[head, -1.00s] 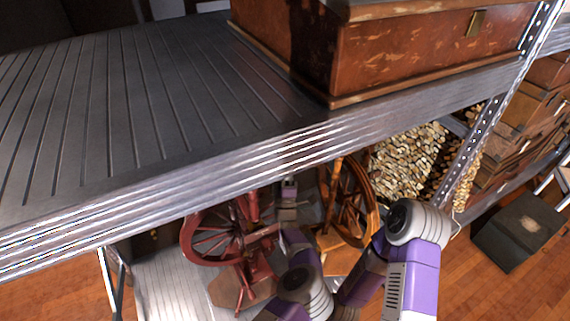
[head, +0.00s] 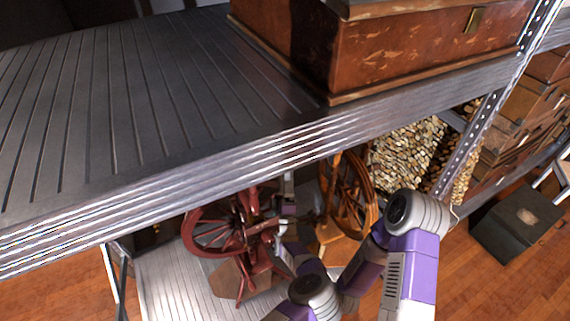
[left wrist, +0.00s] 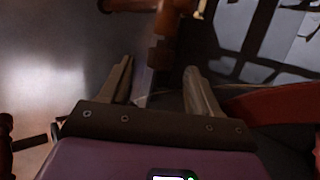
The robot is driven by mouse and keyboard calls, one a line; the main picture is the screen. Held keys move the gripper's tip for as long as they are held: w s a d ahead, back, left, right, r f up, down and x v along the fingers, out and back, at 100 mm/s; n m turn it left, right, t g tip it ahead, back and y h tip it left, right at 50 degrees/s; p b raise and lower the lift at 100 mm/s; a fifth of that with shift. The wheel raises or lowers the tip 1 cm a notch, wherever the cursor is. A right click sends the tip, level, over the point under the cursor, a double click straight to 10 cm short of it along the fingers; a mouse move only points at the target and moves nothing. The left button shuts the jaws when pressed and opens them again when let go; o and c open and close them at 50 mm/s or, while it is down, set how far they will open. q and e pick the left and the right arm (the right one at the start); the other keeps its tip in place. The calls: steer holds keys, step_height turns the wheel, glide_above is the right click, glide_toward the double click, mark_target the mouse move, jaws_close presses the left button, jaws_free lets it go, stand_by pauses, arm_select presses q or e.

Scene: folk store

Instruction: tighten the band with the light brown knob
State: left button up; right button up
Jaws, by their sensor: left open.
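A dark red spinning wheel (head: 191,242) stands on the lower shelf in the head view, and a lighter orange-brown one (head: 368,200) stands to its right. My arm reaches in between them; its hand is partly hidden near the shelf edge. In the left wrist view my left gripper (left wrist: 160,85) is open, with nothing held between its fingers. A reddish-brown turned wooden post (left wrist: 166,22) is just beyond the fingertips. A small light brown knob-like end (left wrist: 200,8) shows at the top, partly cut off. The band cannot be made out.
The metal upper shelf (head: 110,110) overhangs the wheels and carries a worn brown wooden chest (head: 420,55). Stacked firewood (head: 410,155) fills the lower shelf behind right. A dark box (head: 515,228) sits on the wooden floor. A red curved part (left wrist: 280,104) lies right of the gripper.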

arm_select(q)
steer(key=shift+s+f, duration=0.3)
